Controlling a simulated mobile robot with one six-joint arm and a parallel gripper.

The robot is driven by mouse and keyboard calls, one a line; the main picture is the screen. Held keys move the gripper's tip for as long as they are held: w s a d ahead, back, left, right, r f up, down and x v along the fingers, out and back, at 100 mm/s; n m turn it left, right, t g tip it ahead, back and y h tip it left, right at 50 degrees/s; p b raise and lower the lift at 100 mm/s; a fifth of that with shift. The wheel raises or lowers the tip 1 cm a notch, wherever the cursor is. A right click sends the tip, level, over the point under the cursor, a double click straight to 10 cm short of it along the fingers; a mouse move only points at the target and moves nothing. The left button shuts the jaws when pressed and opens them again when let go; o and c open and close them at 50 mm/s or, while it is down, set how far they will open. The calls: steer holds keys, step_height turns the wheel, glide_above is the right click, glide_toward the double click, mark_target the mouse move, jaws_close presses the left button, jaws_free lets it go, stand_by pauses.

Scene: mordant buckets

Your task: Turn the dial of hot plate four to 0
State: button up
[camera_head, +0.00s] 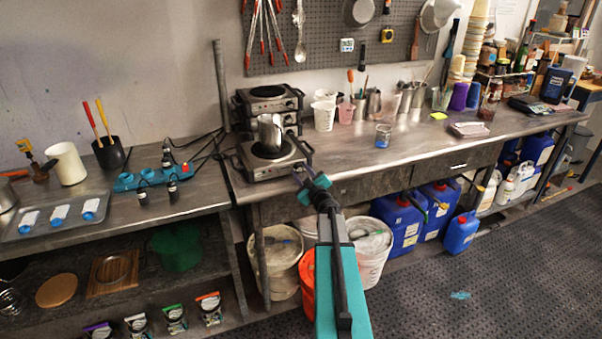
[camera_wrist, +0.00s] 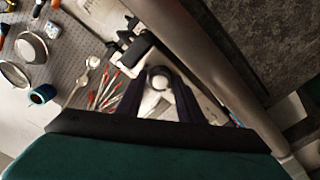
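A hot plate (camera_head: 258,168) stands at the left end of the long workbench, with a metal pitcher (camera_head: 270,131) on its burner. More hot plates (camera_head: 270,104) are stacked behind it. I cannot read which one is number four. My gripper (camera_head: 302,172) is at the front right corner of the front hot plate, low over the bench edge. In the wrist view, the dark fingers of my gripper (camera_wrist: 158,92) lie on both sides of a round pale, knob-like part (camera_wrist: 160,79). I cannot tell if they touch it. The dial setting is not readable.
Cables and a teal power strip (camera_head: 150,178) lie left of the hot plates. A glass beaker (camera_head: 383,136) and cups stand on the bench to the right. White buckets (camera_head: 372,247) and blue canisters (camera_head: 404,222) fill the space below. The bench front beside my gripper is clear.

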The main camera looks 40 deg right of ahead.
steer(key=shift+o, duration=1.1)
steer(key=shift+s, duration=0.15)
steer(key=b+v, duration=0.2)
steer(key=v, duration=1.1)
steer(key=shift+s+b, duration=0.25)
steer(key=shift+b, duration=0.15)
steer(key=shift+a, duration=0.2)
